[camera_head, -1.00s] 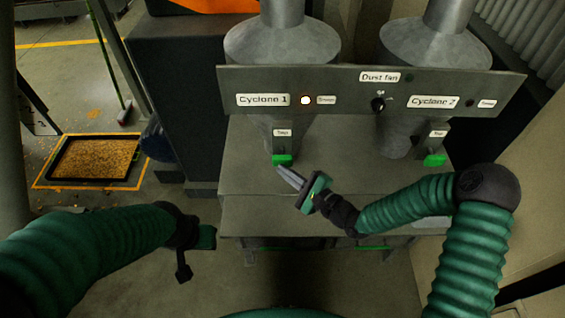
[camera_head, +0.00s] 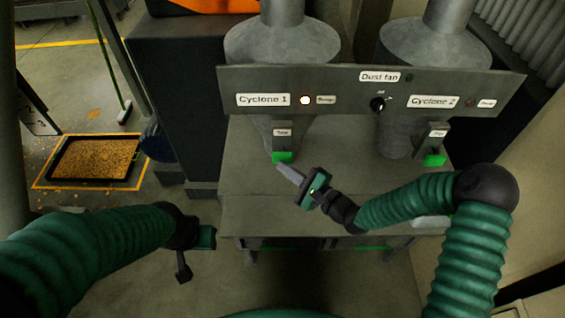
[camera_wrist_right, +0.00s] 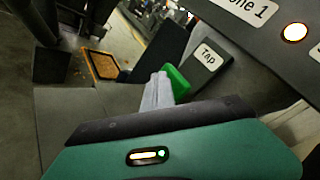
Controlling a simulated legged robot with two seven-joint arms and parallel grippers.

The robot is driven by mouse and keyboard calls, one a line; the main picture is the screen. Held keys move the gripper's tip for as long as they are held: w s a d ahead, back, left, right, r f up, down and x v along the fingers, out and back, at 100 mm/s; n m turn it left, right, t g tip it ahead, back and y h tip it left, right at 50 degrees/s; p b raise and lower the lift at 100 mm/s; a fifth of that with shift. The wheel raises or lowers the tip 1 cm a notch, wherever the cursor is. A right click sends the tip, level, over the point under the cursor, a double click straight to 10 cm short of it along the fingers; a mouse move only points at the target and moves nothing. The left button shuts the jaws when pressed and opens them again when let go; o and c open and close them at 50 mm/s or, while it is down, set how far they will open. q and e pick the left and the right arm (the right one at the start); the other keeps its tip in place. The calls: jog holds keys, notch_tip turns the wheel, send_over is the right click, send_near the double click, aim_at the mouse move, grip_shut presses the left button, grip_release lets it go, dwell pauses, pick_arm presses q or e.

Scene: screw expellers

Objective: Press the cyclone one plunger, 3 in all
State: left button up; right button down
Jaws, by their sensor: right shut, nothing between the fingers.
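The Cyclone 1 plunger is a green block (camera_head: 282,157) under a grey housing labelled "Tap" (camera_head: 282,133). The green plunger also shows in the right wrist view (camera_wrist_right: 177,82), just beyond the fingers. My right gripper (camera_head: 279,167) is shut and empty, its fingertips at the lower edge of the plunger; I cannot tell whether they touch it. Its fingers show in the right wrist view (camera_wrist_right: 160,86). The Cyclone 1 lamp (camera_head: 305,100) glows white. My left gripper (camera_head: 205,238) hangs at the lower left, far from the plunger; its jaws are unclear.
A grey panel (camera_head: 340,90) spans both cyclones, with a Dust fan knob (camera_head: 377,104). The Cyclone 2 plunger (camera_head: 434,160) is at the right. A grey cabinet (camera_head: 330,185) stands beneath. A tray of brown pellets (camera_head: 95,160) lies on the floor at left.

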jog(key=shift+w, duration=0.45)
dwell(0.5)
jog(key=shift+s+p, duration=0.5)
jog(key=shift+s, duration=1.05)
jog(key=s+p, duration=0.1)
jog(key=s, duration=0.4)
